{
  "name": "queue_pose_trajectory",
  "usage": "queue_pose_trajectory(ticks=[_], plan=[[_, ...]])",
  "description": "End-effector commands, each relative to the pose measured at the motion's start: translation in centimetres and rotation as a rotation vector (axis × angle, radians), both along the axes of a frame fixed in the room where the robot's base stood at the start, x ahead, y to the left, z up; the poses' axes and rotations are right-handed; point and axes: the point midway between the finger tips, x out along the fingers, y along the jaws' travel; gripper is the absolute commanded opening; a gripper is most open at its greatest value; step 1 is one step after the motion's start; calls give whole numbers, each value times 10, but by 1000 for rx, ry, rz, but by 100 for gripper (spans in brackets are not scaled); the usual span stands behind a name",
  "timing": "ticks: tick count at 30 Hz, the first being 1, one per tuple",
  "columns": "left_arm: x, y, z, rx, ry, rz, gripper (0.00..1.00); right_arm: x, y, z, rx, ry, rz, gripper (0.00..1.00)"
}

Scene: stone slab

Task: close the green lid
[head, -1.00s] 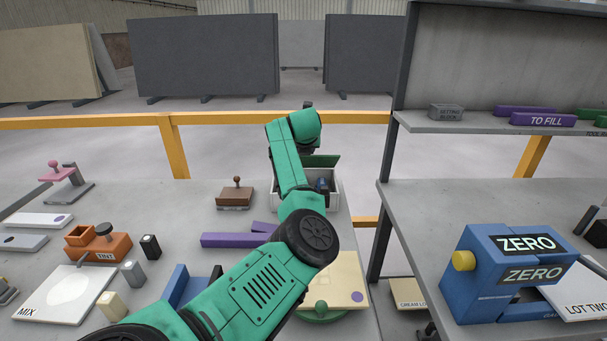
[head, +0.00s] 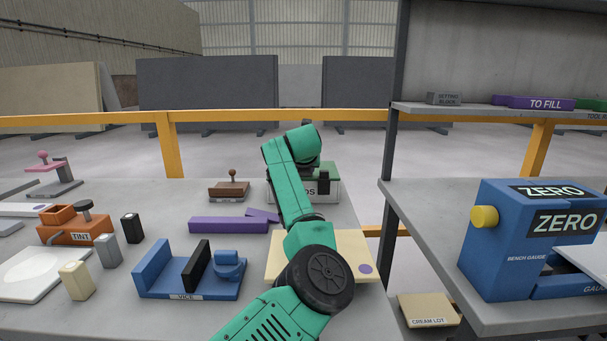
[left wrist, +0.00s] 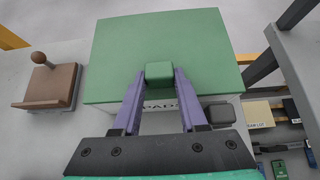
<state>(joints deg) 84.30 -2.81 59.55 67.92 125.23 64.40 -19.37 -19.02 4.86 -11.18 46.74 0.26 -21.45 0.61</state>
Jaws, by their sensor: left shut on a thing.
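The green lid (left wrist: 200,45) lies flat over the top of the pale box (head: 333,194), as far as I can see; part of its edge is hidden by my arm. The lid also shows behind my arm in the head view (head: 329,168). In the left wrist view my left gripper (left wrist: 160,76) has its two purple fingers on either side of the small green knob (left wrist: 159,70) at the lid's front edge, and it is shut on it. The box's label is partly covered by the fingers. My right gripper is not in view.
A brown stamp (head: 230,188) stands left of the box. Purple bars (head: 228,225), a cream slab (head: 352,248) and a blue vice (head: 190,286) lie in front. A shelf post (head: 389,190) stands to the right.

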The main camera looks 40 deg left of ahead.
Motion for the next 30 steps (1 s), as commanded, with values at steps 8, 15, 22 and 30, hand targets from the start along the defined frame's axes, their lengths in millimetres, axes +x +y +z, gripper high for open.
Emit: queue_pose_trajectory(ticks=[8,15,22,30], plan=[[-1,-2,-15,-13,23,-2,0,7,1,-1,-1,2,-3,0],[0,-2,-16,-15,24,-2,0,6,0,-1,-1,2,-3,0],[0,-2,-16,-13,24,-3,72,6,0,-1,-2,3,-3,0],[-3,-3,-14,-12,24,-2,72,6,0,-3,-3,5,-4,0]])
